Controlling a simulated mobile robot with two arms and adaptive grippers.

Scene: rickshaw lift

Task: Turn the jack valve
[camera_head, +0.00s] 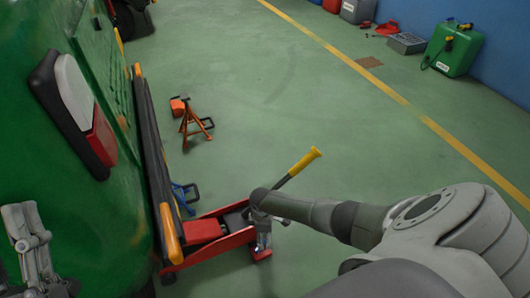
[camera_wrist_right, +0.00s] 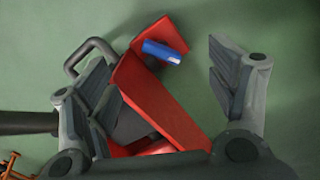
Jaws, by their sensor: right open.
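The red floor jack (camera_head: 205,238) stands on the floor, partly under the green vehicle, with a dark handle ending in a yellow grip (camera_head: 305,161). My right gripper (camera_head: 262,232) is over the rear end of the jack. In the right wrist view my right gripper (camera_wrist_right: 160,68) is open, with its pads on either side of the jack's red frame (camera_wrist_right: 155,95). A short blue cylinder (camera_wrist_right: 163,52) with a pale end lies between the pads, apart from the right pad; it may be the valve. My left gripper (camera_head: 28,230) is at the lower left; its jaw gap is unclear.
The green vehicle (camera_head: 50,190) fills the left side. An orange jack stand (camera_head: 192,120) stands beside it, with a blue one (camera_head: 183,194) partly hidden nearer. A green case (camera_head: 453,50) and toolbox (camera_head: 407,42) are by the far wall. The middle floor is clear.

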